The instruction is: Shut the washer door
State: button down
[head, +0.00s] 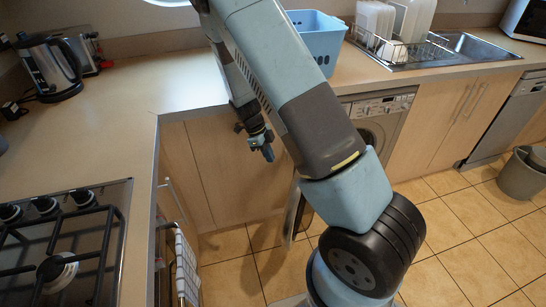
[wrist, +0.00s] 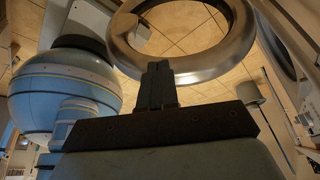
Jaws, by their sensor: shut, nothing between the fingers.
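The white washer (head: 385,115) stands under the counter, partly hidden behind my arm. Its round door (head: 292,212) is swung open and seen nearly edge-on in the head view, partly covered by my arm. In the wrist view the door is a silver ring (wrist: 205,68) with floor tiles visible through it. My gripper (head: 267,152) is shut and empty, left of the door and above its top in the head view. In the wrist view its closed fingertips (wrist: 157,68) overlap the near rim of the ring; I cannot tell whether they touch.
The wooden counter (head: 150,85) runs along the back and left, with a hob (head: 65,240) at front left. A towel (head: 185,265) hangs at the left cabinet front. A grey bin (head: 520,178) stands at far right. The tiled floor (head: 450,235) right of my arm is clear.

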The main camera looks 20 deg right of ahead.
jog(key=s+d+f, duration=0.4)
jog(key=d+f, duration=0.1)
jog(key=f, duration=0.2)
jog(key=shift+d, duration=0.3)
